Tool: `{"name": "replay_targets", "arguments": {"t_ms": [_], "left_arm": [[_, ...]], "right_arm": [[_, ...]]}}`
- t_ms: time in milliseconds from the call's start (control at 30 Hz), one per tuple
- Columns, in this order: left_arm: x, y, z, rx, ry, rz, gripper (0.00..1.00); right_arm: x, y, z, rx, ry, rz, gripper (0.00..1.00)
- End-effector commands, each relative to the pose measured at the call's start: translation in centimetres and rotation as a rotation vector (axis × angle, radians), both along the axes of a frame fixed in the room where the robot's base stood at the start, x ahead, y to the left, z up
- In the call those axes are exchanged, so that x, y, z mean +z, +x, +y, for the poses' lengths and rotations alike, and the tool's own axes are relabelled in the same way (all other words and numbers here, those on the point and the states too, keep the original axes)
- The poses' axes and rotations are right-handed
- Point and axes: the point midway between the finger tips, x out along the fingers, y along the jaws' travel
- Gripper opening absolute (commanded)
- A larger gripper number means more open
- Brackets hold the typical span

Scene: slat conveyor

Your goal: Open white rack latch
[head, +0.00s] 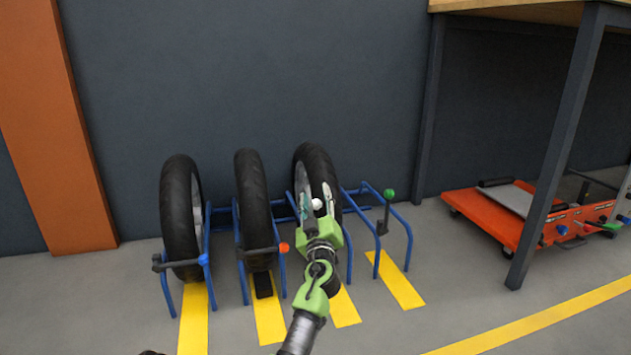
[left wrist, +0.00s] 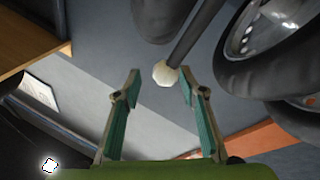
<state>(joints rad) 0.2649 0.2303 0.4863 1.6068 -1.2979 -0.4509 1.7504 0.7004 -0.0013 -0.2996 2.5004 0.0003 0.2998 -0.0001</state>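The white latch knob (head: 317,204) shows at the third wheel of the blue rack (head: 349,262). In the left wrist view the white knob (left wrist: 165,74) is on the end of a dark lever (left wrist: 197,35). My left gripper (head: 315,212) is at this knob, with its green body hiding much of the lever in the head view. In the left wrist view its fingers (left wrist: 160,78) are apart, with the knob in line between the tips, nearer the right finger. I cannot tell whether it touches. My right gripper is not in view.
Tyres (head: 180,215) stand in the left slots. Other latches have a blue knob (head: 203,260), an orange knob (head: 284,247) and a green knob (head: 389,194), whose lever stands upright. An orange lift (head: 485,218) and a table leg (head: 556,150) are at right. Floor in front is clear.

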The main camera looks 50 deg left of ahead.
Motion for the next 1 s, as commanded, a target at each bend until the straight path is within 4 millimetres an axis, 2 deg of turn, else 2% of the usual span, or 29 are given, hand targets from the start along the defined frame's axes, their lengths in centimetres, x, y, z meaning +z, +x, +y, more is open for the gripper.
{"name": "replay_targets", "arguments": {"t_ms": [300,467,633,1000], "left_arm": [[5.3,-0.1,0.0,0.0,0.001,-0.005,0.38],[7.2,-0.1,0.0,0.0,0.002,-0.003,0.38],[7.9,0.0,0.0,0.0,-0.002,0.0,0.38],[7.9,-0.1,0.0,0.0,-0.001,0.001,0.38]], "right_arm": [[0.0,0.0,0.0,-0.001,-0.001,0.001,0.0],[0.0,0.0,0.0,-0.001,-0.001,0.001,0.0],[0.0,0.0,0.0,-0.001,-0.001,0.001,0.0],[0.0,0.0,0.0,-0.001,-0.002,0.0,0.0]]}}
